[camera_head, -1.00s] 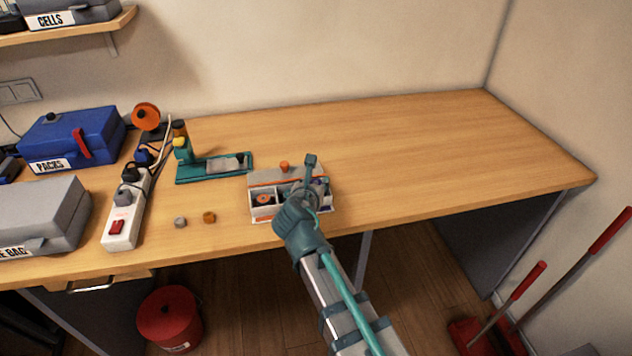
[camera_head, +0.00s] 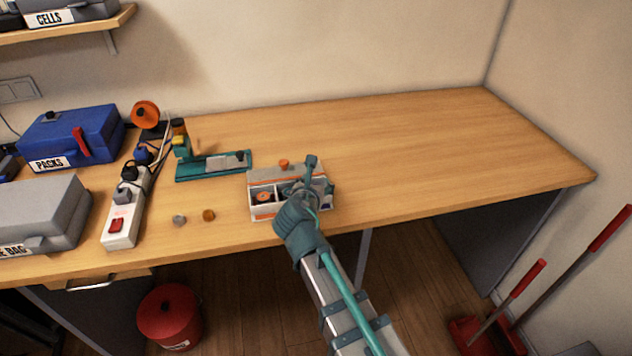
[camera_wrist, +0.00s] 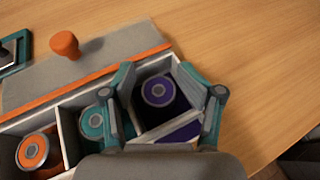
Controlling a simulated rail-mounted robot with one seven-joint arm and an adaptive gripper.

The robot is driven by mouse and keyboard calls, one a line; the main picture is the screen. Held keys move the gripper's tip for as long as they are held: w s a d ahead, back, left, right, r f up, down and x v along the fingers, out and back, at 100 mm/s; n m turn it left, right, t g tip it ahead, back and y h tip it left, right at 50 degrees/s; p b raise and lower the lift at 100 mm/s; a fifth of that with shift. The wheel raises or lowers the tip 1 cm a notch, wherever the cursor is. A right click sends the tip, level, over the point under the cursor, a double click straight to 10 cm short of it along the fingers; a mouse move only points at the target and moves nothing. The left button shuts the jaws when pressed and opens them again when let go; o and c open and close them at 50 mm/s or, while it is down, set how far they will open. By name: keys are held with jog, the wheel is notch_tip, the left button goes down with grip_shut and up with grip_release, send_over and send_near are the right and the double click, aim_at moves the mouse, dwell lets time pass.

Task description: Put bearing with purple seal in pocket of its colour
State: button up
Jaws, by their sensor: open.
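The bearing with the purple seal (camera_wrist: 158,91) lies in the purple-marked pocket (camera_wrist: 183,129) at the right end of the box (camera_head: 264,211), in the wrist view. My gripper (camera_wrist: 172,85) is open above that pocket, with one finger on each side of the bearing. I cannot tell whether the fingers touch it. In the head view my gripper (camera_head: 309,185) hides the right part of the box. A teal-sealed bearing (camera_wrist: 95,123) lies in the middle pocket, partly behind the left finger. An orange-sealed bearing (camera_wrist: 33,151) lies in the left pocket.
The box's grey lid has an orange knob (camera_wrist: 65,44). A teal fixture (camera_head: 214,166) stands behind left. The bench to the right is clear.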

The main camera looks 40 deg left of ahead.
jog(key=shift+s+f, duration=0.1)
jog(key=shift+f, duration=0.15)
jog(key=shift+r, duration=0.25)
jog(key=r+v, duration=0.1)
jog(key=v, duration=1.1)
jog(key=shift+a, duration=0.2)
jog(key=shift+r, duration=0.15)
